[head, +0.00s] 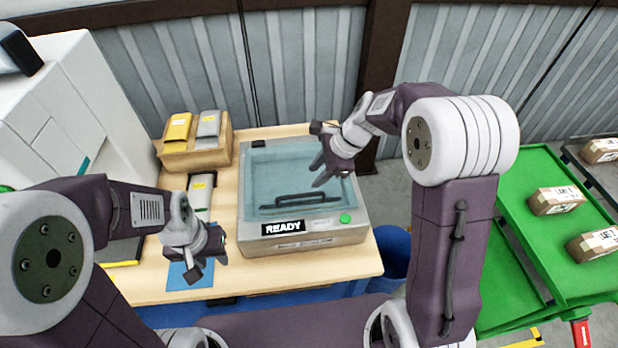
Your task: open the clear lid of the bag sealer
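The bag sealer (305,240) is a grey box on the wooden table, with a READY display and a green button on its front. Its clear lid (270,175) lies flat over the top and looks closed. A black handle (300,200) runs along the lid's front edge. My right gripper (316,172) is over the lid's right part, behind the handle and apart from it; its fingers look parted and empty. My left gripper (208,268) is left of the sealer, above the table's front; its fingers are apart with nothing between them.
A cardboard tray (215,157) with yellow and grey packets stands at the back left. A grey device (200,190) lies left of the sealer, and a blue mat (180,278) is under my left gripper. A blue bin (395,255) stands right of the table. Green carts (530,200) carry cartons.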

